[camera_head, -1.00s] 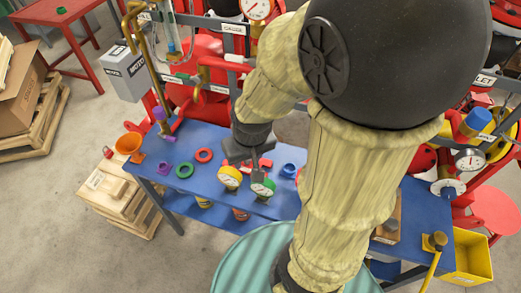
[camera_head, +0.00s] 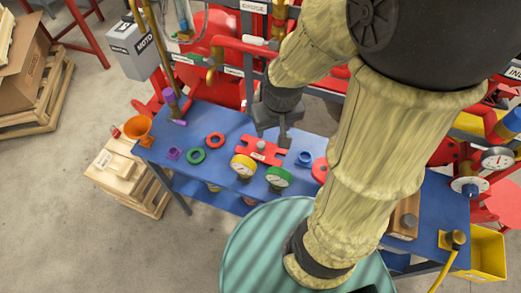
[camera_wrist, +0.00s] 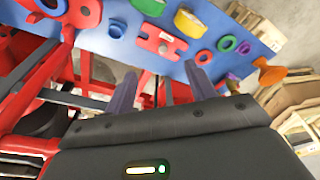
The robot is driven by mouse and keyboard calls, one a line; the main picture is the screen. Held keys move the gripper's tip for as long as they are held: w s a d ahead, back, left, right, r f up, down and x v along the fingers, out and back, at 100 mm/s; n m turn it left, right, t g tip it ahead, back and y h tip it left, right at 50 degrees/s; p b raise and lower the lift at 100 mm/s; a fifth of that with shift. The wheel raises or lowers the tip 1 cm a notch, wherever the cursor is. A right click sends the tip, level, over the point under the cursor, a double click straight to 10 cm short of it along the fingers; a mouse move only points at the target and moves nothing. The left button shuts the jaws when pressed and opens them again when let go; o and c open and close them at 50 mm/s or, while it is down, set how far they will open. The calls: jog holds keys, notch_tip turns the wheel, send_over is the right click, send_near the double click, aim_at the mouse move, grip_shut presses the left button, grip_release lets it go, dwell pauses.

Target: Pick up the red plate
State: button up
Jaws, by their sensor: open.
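The red plate (camera_head: 258,151) lies flat on the blue table, with notched edges and a small pale label. It also shows in the wrist view (camera_wrist: 163,42), above and between the fingers. My gripper (camera_head: 274,135) hangs over the plate's back right side in the head view and hides a little of it. In the wrist view my gripper (camera_wrist: 160,86) has its two grey fingers spread wide with nothing between them. The plate looks apart from both fingers; the exact height gap cannot be told.
Red (camera_head: 216,140) and green (camera_head: 195,156) rings lie left, a blue fitting (camera_head: 304,158) right. Red frame and pipes (camera_head: 240,47) rise behind. An orange funnel (camera_head: 138,128) stands at the left.

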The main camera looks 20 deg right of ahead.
jog(key=w+f+n+g+b, duration=0.2)
jog(key=w+f+n+b, duration=0.3)
jog(key=w+f, duration=0.6)
jog(key=w, duration=0.2)
jog(key=shift+w+d, duration=0.3)
jog(key=shift+d, duration=0.05)
jog(key=shift+f, duration=0.2)
send_near(261, 144)
jog(key=f, duration=0.5)
jog(key=shift+w+d+f, duration=0.1)
jog(key=shift+w+f, duration=0.15)
jog(key=shift+w, duration=0.05)
notch_tip(261, 144, down, 5)
jog(key=shift+s+f+p, duration=0.1)
jog(key=shift+s+p, duration=0.05)
jog(key=shift+p, duration=0.45)
